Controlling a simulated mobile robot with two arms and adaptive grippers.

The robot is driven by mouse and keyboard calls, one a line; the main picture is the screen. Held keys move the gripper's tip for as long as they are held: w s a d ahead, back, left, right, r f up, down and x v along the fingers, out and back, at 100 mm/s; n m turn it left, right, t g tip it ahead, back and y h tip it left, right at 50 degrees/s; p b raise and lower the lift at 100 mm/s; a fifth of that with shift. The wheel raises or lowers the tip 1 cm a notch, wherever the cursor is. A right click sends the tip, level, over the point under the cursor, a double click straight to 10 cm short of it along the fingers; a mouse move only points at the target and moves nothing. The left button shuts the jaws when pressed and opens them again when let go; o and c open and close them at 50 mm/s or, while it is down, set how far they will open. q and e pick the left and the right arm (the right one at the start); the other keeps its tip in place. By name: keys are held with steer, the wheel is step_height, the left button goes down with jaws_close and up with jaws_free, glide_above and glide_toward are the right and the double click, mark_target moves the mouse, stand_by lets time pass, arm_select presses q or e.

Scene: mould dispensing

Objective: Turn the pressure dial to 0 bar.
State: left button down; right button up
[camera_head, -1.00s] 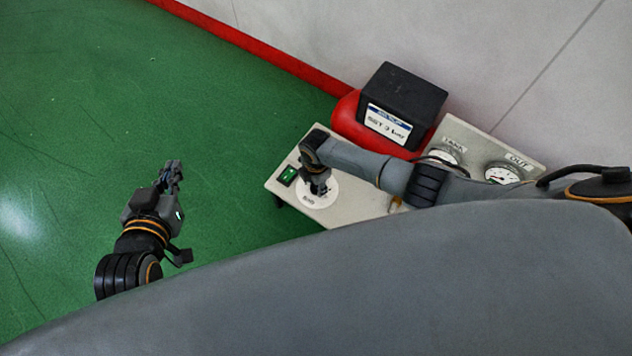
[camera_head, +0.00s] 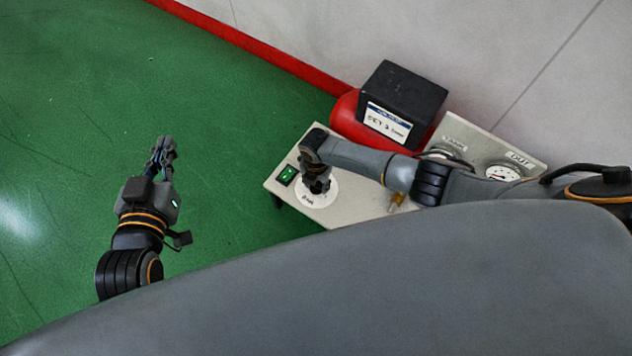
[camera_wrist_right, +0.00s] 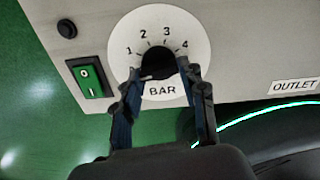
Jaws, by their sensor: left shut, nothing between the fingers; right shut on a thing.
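The pressure dial is a white round scale (camera_wrist_right: 200,38) marked 1 to 4 with BAR below, around a black knob (camera_wrist_right: 158,62). It also shows as a white disc (camera_head: 326,195) on the beige unit in the head view. My right gripper (camera_head: 317,187) points down over it and is shut on the knob, one finger on each side in the wrist view (camera_wrist_right: 163,75). The left finger covers the scale's lower left, and no 0 mark shows. A pale line lies at the knob's lower left; I cannot tell whether it is the pointer. My left gripper (camera_head: 164,143) is shut and empty above the green floor.
A green rocker switch (camera_head: 287,174) sits left of the dial. A red tank (camera_head: 345,117) with a black box (camera_head: 406,92) stands behind. The back panel holds two gauges, one labelled OUT (camera_head: 502,173). My right arm crosses the unit. The floor at left is clear.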

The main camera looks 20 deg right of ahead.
stand_by(0.3)
steer(key=o, duration=1.1)
steer(key=shift+o, duration=0.2)
step_height(320, 180, up, 12)
